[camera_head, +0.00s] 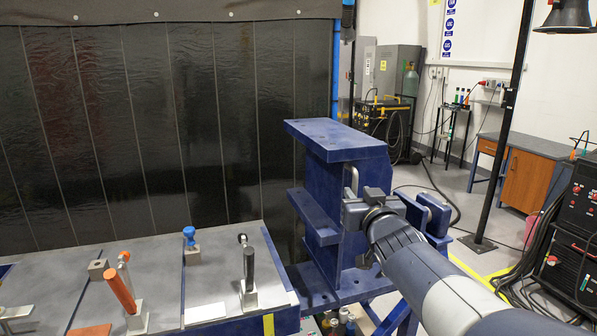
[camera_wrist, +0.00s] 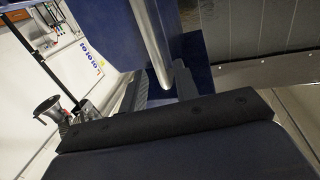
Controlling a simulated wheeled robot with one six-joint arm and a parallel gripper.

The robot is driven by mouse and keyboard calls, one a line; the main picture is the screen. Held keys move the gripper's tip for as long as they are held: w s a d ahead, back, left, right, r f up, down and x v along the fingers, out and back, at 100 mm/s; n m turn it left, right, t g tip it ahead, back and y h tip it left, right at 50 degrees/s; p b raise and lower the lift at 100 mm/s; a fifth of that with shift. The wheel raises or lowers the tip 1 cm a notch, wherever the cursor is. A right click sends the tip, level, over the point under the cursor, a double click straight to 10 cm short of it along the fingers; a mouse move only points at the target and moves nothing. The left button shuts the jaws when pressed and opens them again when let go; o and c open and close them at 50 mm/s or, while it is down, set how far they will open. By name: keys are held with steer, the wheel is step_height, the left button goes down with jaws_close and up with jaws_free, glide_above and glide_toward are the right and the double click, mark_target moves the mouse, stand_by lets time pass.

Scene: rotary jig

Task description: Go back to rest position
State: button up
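The rotary jig (camera_head: 325,180) is a dark blue steel frame with a flat top plate, standing right of the grey worktable. A metal bar handle (camera_head: 352,178) is on its right side. My gripper (camera_head: 358,197) is at this handle, reaching in from the right. In the wrist view, the rounded silver handle (camera_wrist: 151,45) comes down between the two fingers of my gripper (camera_wrist: 160,88). The fingers look apart, with a gap beside the handle; whether either finger touches it is hard to tell. The jig's blue plate (camera_wrist: 105,30) fills the upper middle there.
The grey worktable (camera_head: 210,270) at the lower left carries several clamps, including an orange-handled one (camera_head: 120,290) and a black-handled one (camera_head: 249,268). A dark curtain (camera_head: 150,130) hangs behind. A black post (camera_head: 500,150) and welding equipment (camera_head: 575,240) stand to the right.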

mark_target(356, 188)
steer(key=w, duration=0.4)
steer(key=shift+w+a, duration=0.2)
steer(key=shift+a, duration=0.05)
steer(key=shift+d+p, duration=0.25)
steer(key=shift+p, duration=0.1)
steer(key=shift+s, duration=0.1)
